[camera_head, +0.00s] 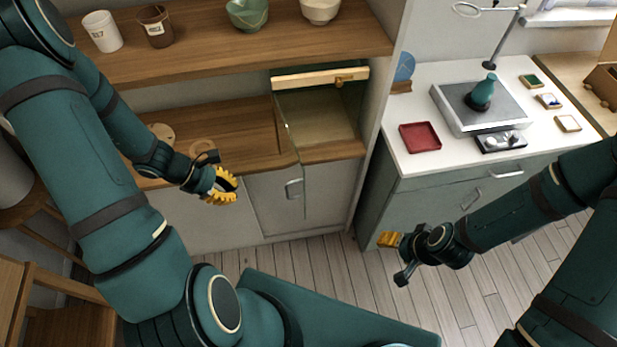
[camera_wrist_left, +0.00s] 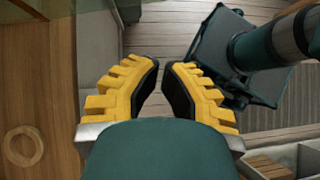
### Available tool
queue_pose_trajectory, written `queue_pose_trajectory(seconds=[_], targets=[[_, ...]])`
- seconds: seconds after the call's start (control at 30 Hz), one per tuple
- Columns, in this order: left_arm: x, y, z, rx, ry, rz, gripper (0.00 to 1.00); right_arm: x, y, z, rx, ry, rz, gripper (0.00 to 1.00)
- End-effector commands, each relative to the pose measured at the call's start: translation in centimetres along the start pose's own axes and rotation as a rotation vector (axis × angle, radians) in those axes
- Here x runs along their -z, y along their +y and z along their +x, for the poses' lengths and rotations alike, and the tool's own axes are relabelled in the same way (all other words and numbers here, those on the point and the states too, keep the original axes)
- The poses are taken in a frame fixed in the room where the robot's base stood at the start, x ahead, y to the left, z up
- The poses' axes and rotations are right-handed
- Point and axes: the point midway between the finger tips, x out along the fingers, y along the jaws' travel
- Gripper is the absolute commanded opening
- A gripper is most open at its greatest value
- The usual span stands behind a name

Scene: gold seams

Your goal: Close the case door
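The case (camera_head: 318,118) is a box-like recess at the right end of the wooden counter, and its front is open to view. A light wooden bar with a small brass-coloured knob (camera_head: 340,79) crosses its upper back; I take this as the case door's raised edge. A thin glass edge shows at the case's left side. My left gripper (camera_head: 226,184) is in front of the cabinet, left of and below the case, touching nothing. In the left wrist view its yellow fingers (camera_wrist_left: 161,66) stand slightly apart and empty. My right gripper (camera_head: 386,240) is low over the floor, its fingers unclear.
A shelf (camera_head: 220,45) with cups and bowls runs above the counter (camera_head: 235,140). A round wooden ring (camera_head: 203,147) lies on the counter. Floor between the arms is clear.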

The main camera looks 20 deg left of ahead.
Motion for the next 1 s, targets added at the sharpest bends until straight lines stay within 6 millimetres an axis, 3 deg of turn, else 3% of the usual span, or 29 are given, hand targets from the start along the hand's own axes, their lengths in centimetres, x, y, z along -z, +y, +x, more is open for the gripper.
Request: queue_pose_trajectory(seconds=[0.1,0.27,0.8,1.0], targets=[[0.1,0.9,-2.1,-0.070,-0.046,-0.082,0.00,0.1,-0.2,-0.4,0.000,0.002,0.000,0.63],[0.0,1.3,-1.8,-0.088,-0.063,-0.104,0.00,0.1,-0.1,-0.1,0.000,0.003,0.000,0.63],[-0.5,2.0,8.1,-0.081,-0.061,-0.100,0.00,-0.7,0.6,1.8,0.001,-0.013,-0.004,0.63],[-2.8,2.4,9.5,-0.083,-0.060,-0.098,0.00,-0.7,0.6,1.7,0.001,-0.014,-0.005,0.63]])
